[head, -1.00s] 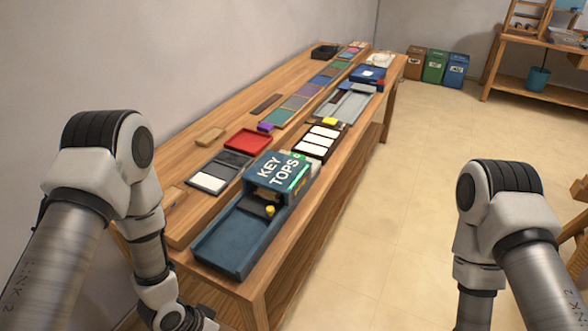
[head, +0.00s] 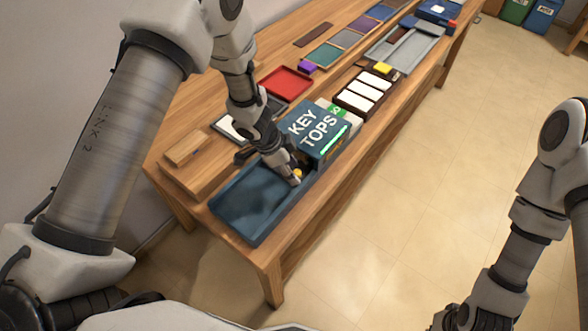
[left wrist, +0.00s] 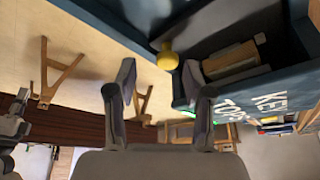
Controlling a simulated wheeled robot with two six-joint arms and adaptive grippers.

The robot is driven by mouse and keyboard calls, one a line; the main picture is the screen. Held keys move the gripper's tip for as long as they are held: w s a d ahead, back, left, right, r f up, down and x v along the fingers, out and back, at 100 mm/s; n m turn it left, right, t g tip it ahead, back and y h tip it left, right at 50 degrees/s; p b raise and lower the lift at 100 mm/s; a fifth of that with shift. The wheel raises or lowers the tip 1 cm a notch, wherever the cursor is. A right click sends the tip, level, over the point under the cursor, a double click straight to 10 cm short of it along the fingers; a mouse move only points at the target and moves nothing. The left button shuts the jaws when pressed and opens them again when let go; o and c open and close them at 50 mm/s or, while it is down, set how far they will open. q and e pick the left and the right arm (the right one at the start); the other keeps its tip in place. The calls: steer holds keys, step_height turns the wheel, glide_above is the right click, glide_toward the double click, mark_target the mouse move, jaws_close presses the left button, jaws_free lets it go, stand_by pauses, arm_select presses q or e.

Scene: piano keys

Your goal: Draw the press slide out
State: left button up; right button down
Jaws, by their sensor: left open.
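The blue press (head: 318,130) marked KEY TOPS stands on the workbench, with a lit green strip on its side. A blue tray (head: 245,205) extends from its front. The slide's yellow knob (head: 298,173) is at the press mouth, partly hidden by my left gripper (head: 285,172). In the left wrist view the yellow knob (left wrist: 167,58) is just beyond the space between the open left fingers (left wrist: 160,75), nearer the right one. Contact cannot be told. The slide's dark plate (left wrist: 190,45) shows behind the knob. My right gripper (head: 450,318) is low at the bottom edge, partly cut off.
A wooden block (head: 185,148) lies left of the tray. The floor right of the bench is clear.

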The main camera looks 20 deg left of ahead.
arm_select(q)
steer(key=shift+w+d+f, duration=0.2)
steer(key=shift+w+f, duration=0.65)
steer(key=shift+f, duration=0.25)
steer(key=shift+s+r, duration=0.3)
steer(key=shift+s, duration=0.1)
steer(key=c, duration=0.5)
steer(key=shift+s, duration=0.1)
jaws_close()
arm_select(e)
steer(key=shift+w+f, duration=0.15)
steer(key=shift+w, duration=0.3)
